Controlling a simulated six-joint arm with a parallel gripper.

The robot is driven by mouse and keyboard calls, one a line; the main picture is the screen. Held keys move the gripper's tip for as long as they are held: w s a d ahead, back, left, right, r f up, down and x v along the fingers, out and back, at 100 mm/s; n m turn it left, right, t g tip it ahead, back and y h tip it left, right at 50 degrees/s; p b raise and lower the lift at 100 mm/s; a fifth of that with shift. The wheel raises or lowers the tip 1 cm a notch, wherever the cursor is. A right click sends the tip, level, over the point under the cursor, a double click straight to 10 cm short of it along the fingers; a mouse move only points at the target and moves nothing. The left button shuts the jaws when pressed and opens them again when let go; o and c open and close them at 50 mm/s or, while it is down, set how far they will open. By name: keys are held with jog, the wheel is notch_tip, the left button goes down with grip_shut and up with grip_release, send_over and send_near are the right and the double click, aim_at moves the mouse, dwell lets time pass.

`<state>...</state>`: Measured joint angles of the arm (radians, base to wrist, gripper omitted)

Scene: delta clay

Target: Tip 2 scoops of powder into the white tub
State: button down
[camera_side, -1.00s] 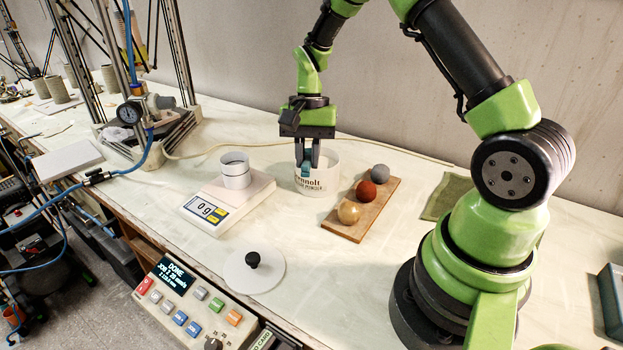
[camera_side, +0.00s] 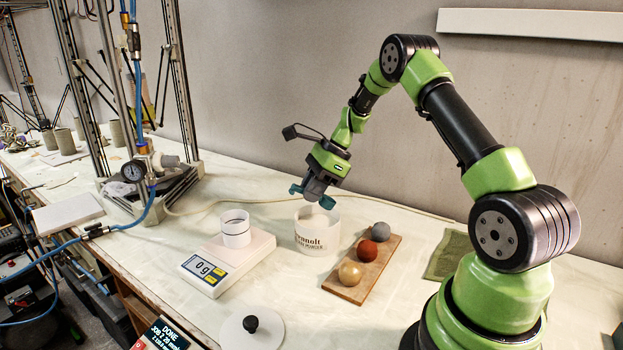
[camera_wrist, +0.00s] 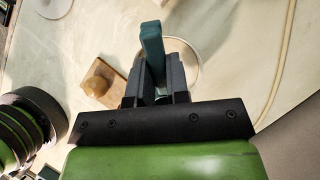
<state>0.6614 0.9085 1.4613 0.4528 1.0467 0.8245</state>
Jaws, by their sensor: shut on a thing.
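My gripper (camera_side: 317,190) is shut on a teal scoop (camera_side: 327,201) and holds it tilted just above the powder jar. The scoop also shows in the wrist view (camera_wrist: 152,45), between the dark fingers. I cannot tell whether it holds powder. The lettered white powder jar (camera_side: 318,243) stands open on the bench below my gripper. The smaller white tub (camera_side: 236,232) stands upright on the scale, left of my gripper. The scale (camera_side: 246,256) reads 0 g. The insides of jar and tub are not clearly visible.
A wooden board (camera_side: 345,287) with grey, red and tan balls lies right of the jar. A white lid (camera_side: 235,334) with a black knob lies in front of the scale. A metal-framed machine (camera_side: 130,100) stands at left. A green cloth (camera_side: 450,255) lies at right.

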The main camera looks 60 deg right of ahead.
jog(key=shift+f, duration=3.7)
jog(key=shift+s+f, duration=0.1)
jog(key=shift+r, duration=4.4)
jog(key=shift+w, duration=0.2)
